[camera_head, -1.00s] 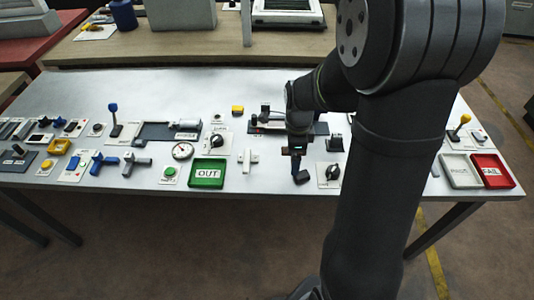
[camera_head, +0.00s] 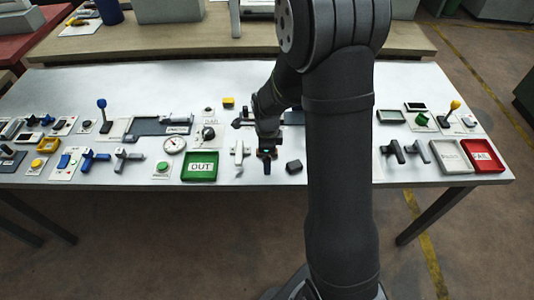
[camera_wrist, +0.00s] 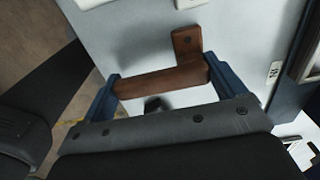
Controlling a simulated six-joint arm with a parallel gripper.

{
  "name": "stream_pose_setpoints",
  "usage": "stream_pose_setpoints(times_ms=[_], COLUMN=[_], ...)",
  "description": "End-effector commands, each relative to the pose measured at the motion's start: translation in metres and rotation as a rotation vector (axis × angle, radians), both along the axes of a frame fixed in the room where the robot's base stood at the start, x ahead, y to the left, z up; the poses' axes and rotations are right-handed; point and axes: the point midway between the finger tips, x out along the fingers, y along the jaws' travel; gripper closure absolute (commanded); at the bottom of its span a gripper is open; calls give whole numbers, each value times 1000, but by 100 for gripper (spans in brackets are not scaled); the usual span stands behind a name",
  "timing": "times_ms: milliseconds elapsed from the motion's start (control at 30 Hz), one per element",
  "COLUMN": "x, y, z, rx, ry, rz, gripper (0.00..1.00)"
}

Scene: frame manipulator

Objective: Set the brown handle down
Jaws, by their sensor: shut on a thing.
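The brown handle (camera_wrist: 160,82) is a bar with a flat, holed end plate at its far right. In the wrist view it lies between the two blue fingers of my gripper (camera_wrist: 163,71), which are shut on it at both ends. The pale table top shows behind it. In the head view my gripper (camera_head: 266,154) is low over the front part of the table, just right of a white T-shaped handle (camera_head: 239,152). The brown handle cannot be made out clearly there, and I cannot tell whether it touches the table.
A small dark block (camera_head: 293,167) sits right of my gripper. The green OUT tray (camera_head: 200,168) is to the left. Two dark handles (camera_head: 404,151) and the red FAIL tray (camera_head: 483,157) are at the right. Bare table shows between them and my arm.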

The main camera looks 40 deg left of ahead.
Motion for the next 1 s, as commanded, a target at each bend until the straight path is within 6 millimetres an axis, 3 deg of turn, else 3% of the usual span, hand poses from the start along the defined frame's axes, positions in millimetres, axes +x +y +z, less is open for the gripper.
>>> stream_pose_setpoints(times_ms=[100,133,200,433,567,1000], x=[0,0,0,0,0,0], y=[0,0,0,0,1,0], z=[-3,-3,-3,-2,9,95], rx=[-1,-1,0,0,3,4], ry=[1,1,0,0,-1,-2], rz=[0,0,0,0,0,0], gripper=[37,7,0,0,0,0])
